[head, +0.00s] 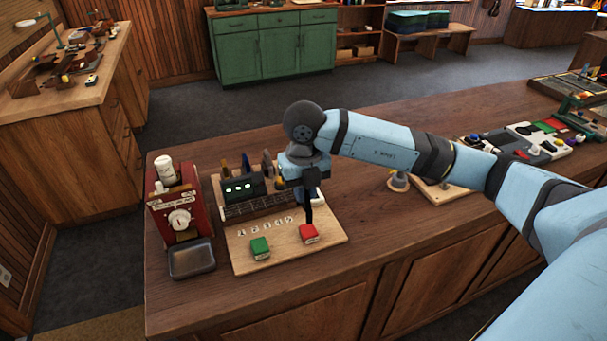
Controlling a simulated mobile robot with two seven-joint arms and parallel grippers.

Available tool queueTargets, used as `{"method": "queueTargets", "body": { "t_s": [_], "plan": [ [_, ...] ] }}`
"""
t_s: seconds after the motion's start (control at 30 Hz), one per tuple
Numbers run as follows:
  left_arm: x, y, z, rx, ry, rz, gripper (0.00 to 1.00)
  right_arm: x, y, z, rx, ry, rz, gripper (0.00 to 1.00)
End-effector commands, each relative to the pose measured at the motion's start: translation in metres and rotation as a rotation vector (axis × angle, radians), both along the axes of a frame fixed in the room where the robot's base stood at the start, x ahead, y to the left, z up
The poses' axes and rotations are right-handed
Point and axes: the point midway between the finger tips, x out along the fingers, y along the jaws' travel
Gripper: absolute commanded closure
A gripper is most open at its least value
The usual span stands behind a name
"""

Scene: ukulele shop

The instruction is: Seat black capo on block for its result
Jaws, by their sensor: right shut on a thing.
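My right gripper (306,192) points down over the front right of a light wooden board (290,256). It is shut on a narrow dark piece, which looks like the black capo (308,214); its outline merges with the dark fingers. The dark piece's lower end is at or just above the red block (309,234); I cannot tell whether they touch. A green block (260,248) sits to the left on the same board with nothing on it. My left gripper is out of view.
A red machine (179,205) with a dial and a grey tray (192,260) stand left of the board. Right of it are a small stand (398,181) and a light board with parts. The counter (355,232) between is clear. My right arm crosses over the counter.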

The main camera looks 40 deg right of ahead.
Motion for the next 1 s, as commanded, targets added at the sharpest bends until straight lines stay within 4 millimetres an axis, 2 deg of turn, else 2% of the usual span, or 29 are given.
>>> {"method": "queueTargets", "body": {
  "t_s": [0.37, 0.8, 1.0],
  "plan": [
    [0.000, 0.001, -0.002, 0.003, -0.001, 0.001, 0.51, -0.002, 0.000, -0.016, -0.002, -0.001, 0.001, 1.00],
    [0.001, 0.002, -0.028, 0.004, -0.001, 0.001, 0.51, -0.002, 0.000, -0.058, -0.003, 0.001, 0.001, 1.00],
    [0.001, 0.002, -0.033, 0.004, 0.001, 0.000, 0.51, -0.002, 0.000, -0.068, -0.002, 0.000, 0.001, 1.00]
  ]
}}
